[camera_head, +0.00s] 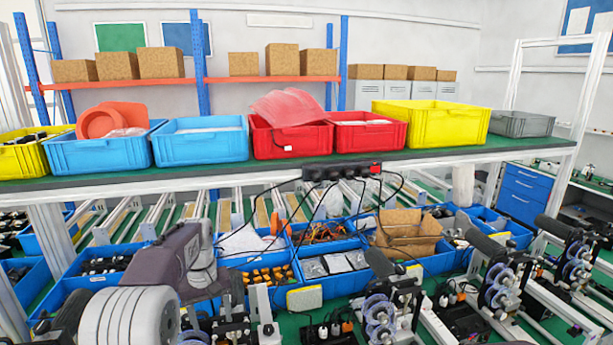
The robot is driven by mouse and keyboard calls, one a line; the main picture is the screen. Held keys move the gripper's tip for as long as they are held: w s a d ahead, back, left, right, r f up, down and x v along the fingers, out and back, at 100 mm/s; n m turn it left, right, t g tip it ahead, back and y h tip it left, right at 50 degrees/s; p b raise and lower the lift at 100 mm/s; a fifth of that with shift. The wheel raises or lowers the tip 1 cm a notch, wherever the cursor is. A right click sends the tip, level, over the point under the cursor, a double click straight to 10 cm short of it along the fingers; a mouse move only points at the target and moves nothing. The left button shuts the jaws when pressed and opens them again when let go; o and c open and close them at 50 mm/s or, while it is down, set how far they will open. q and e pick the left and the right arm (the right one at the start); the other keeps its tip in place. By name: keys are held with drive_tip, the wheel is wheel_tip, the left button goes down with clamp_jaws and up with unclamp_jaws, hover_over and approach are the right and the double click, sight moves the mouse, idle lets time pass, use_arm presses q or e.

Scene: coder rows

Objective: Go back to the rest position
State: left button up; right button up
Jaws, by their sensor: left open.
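My left arm comes in at the lower left, with a pale round link and a dark grey link. My left gripper (238,308) is low in front of the blue bins and is open. Nothing shows between its fingers, though dark machine parts crowd behind it and blur its outline. My right gripper is not in view.
Blue parts bins (333,282) fill the bench beyond my gripper. Reel machines (497,283) stand at the right. A raised shelf (300,167) carries a red crate (290,140), a yellow crate (430,122) and blue crates. Black cables hang from a power strip (342,170).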

use_arm(q)
drive_tip(key=s+d+f+m+b, duration=0.2)
drive_tip(key=s+f+b, duration=0.7)
drive_tip(key=f, duration=0.5)
drive_tip(key=s+d+f+m+b, duration=0.2)
drive_tip(key=s+d+f+b, duration=0.1)
drive_tip(key=s+f+b, duration=0.6)
drive_tip(key=s+f, duration=0.3)
drive_tip(key=f, duration=0.2)
drive_tip(key=shift+s+d+f+m+t+b, duration=0.2)
drive_tip(key=shift+d+f+m+t+b, duration=0.1)
drive_tip(key=shift+f+m+t, duration=0.1)
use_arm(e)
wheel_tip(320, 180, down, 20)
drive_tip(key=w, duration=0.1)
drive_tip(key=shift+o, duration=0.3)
